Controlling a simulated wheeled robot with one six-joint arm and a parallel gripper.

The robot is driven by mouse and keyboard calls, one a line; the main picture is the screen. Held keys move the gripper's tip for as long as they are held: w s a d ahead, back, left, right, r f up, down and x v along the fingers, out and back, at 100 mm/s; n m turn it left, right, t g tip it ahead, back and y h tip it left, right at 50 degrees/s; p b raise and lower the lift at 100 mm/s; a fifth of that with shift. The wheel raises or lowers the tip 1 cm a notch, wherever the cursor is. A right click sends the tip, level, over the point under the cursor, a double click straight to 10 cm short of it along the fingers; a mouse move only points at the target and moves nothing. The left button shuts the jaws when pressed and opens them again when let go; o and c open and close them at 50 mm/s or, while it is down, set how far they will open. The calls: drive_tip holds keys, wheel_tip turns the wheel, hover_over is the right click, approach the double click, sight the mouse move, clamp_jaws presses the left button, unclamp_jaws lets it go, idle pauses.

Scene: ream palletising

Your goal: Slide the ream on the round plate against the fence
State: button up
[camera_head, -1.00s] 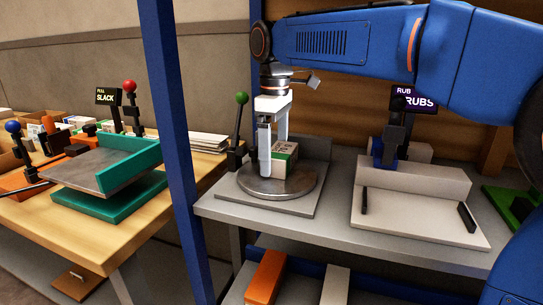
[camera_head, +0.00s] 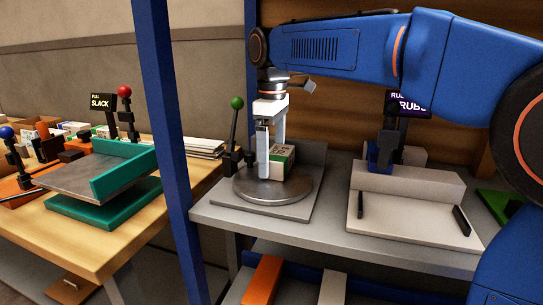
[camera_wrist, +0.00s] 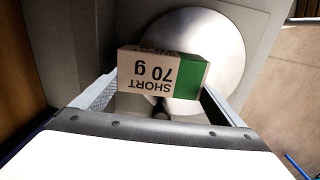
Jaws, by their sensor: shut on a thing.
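The ream (camera_head: 280,158), a white and green box, stands on the round metal plate (camera_head: 262,194). In the wrist view the ream (camera_wrist: 160,75) shows a tan label reading "SHORT 70 g" and a green end, and the plate (camera_wrist: 215,50) lies below it. My gripper (camera_head: 270,165) points down and is shut on the ream, with one finger on either side; its fingers also show in the wrist view (camera_wrist: 160,95). The grey fence (camera_head: 314,156) stands upright behind and right of the ream. I cannot tell whether the ream touches it.
A green-knobbed lever (camera_head: 235,120) stands left of the plate. A pale fixture (camera_head: 405,215) with black pegs is to the right on the same bench. A blue post (camera_head: 165,120) stands between it and the wooden table with a teal-edged tray (camera_head: 125,172).

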drive_tip(key=shift+w+d, duration=0.25)
drive_tip(key=shift+w, duration=0.25)
drive_tip(key=o, duration=0.9)
drive_tip(key=shift+o, duration=0.2)
drive_tip(key=shift+r, duration=0.2)
